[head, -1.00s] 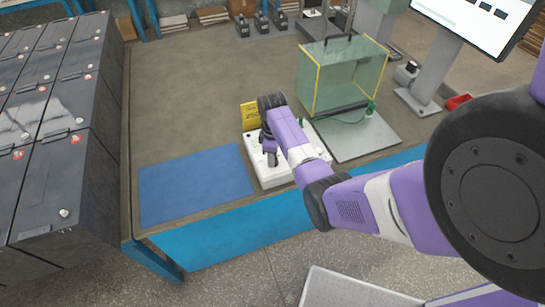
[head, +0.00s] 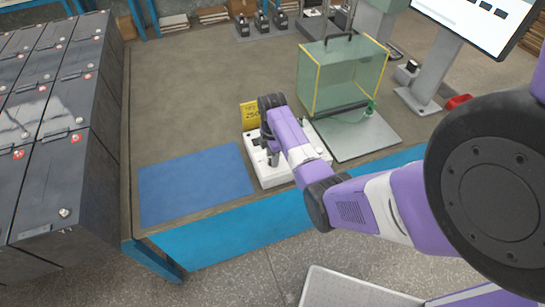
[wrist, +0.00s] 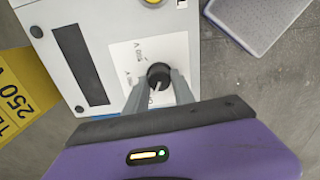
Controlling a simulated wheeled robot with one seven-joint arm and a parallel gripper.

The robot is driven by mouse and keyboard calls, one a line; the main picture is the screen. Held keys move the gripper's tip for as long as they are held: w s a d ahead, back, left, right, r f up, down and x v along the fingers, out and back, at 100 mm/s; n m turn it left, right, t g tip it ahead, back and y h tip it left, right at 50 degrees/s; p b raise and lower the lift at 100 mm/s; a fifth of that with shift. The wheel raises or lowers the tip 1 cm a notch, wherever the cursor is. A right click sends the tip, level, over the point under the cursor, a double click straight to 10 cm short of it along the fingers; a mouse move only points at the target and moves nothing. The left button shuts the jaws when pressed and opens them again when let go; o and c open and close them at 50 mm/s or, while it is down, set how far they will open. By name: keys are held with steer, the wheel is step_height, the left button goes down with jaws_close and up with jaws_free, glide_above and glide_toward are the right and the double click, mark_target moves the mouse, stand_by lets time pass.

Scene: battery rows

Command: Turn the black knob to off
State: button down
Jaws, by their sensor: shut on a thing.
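The black knob (wrist: 158,76) stands on a white label on the light-grey box (wrist: 200,20) in the wrist view, with a pale pointer mark on its near side. My gripper (wrist: 159,82) is shut on the knob, one finger on each side. In the head view my gripper (head: 271,158) points down onto the white box (head: 264,178) at the table's front edge; the knob is hidden there. The label's printing is too small to read fully.
A yellow sign (head: 250,113) stands behind the box. A blue mat (head: 195,185) lies left on the table. Black battery blocks (head: 65,190) stand further left. The table behind the mat is clear.

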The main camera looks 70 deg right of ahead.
steer(key=shift+w, duration=0.1)
stand_by(0.3)
steer(key=c, duration=1.1)
jaws_free()
steer(key=shift+o, duration=0.2)
steer(key=shift+r, duration=0.1)
step_height(320, 180, up, 8)
steer(key=shift+f+b, duration=0.15)
steer(key=shift+b, duration=0.35)
